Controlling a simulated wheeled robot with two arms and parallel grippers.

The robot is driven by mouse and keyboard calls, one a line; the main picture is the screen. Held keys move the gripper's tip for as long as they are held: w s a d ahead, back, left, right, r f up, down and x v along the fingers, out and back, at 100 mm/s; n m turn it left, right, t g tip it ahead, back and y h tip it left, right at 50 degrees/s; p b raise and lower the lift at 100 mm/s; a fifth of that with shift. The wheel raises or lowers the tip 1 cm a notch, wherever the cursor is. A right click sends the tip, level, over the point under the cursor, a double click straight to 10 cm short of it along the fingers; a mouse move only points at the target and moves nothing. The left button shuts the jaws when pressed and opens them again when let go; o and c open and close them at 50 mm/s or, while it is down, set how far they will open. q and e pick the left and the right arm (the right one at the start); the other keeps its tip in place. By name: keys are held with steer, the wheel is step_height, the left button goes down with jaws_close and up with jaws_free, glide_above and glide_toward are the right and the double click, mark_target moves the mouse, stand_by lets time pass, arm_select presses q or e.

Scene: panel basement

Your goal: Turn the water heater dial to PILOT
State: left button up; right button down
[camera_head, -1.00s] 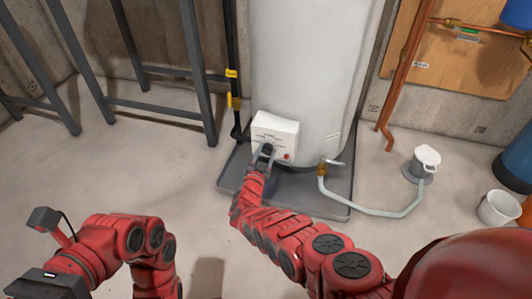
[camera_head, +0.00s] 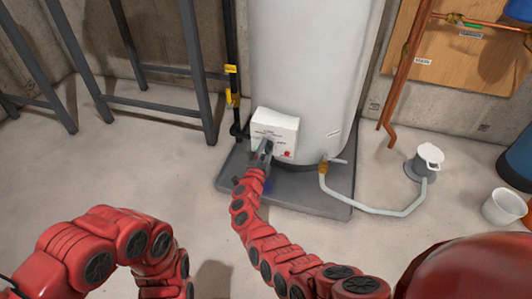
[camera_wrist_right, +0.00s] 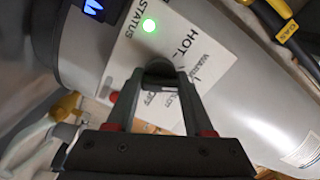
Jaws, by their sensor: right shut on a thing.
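The white water heater (camera_head: 312,70) stands on a grey drain pan (camera_head: 330,205). Its white control box (camera_head: 280,124) is low on the front, with a red button (camera_head: 284,155) at its lower right. My right gripper (camera_head: 266,152) is at the box front. In the right wrist view its two fingers (camera_wrist_right: 158,82) are closed on the dark dial (camera_wrist_right: 159,70). Printed words around the dial include HOT and WARM; the pointer's setting cannot be read. A green STATUS light (camera_wrist_right: 149,25) is lit. My left arm is at lower left; its gripper is out of frame.
A clear hose (camera_head: 375,210) runs from the drain valve (camera_head: 323,168) to a floor drain with a white cup (camera_head: 430,156). A white bucket (camera_head: 503,207) stands at the right. Grey shelving legs (camera_head: 195,80) and a black gas pipe are left of the heater.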

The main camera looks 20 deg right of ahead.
steer(key=m+b, duration=0.1)
steer(key=m, duration=0.1)
steer(key=m+b, duration=0.1)
steer(key=m, duration=0.1)
steer(key=shift+d+f, duration=0.1)
steer(key=shift+f, duration=0.1)
steer(key=m+b, duration=0.2)
steer(key=shift+m, duration=0.3)
steer(key=m, duration=0.2)
steer(key=shift+m, duration=0.3)
arm_select(q)
steer(key=shift+s+d+f+g+h+b, duration=0.15)
steer(key=shift+f+g+h, duration=0.25)
steer(key=shift+f+g, duration=0.4)
steer(key=shift+s+d+f+g+h+b, duration=0.1)
steer(key=shift+d+f+g+h, duration=0.1)
steer(key=shift+f+g+h, duration=0.5)
steer(key=shift+s+d+f+g+h+b, duration=0.15)
steer(key=shift+f+g, duration=0.4)
steer(key=shift+g, duration=0.45)
arm_select(e)
steer(key=shift+r+m, duration=0.1)
steer(key=shift+m, duration=1.8)
steer(key=shift+c, duration=1.6)
jaws_free()
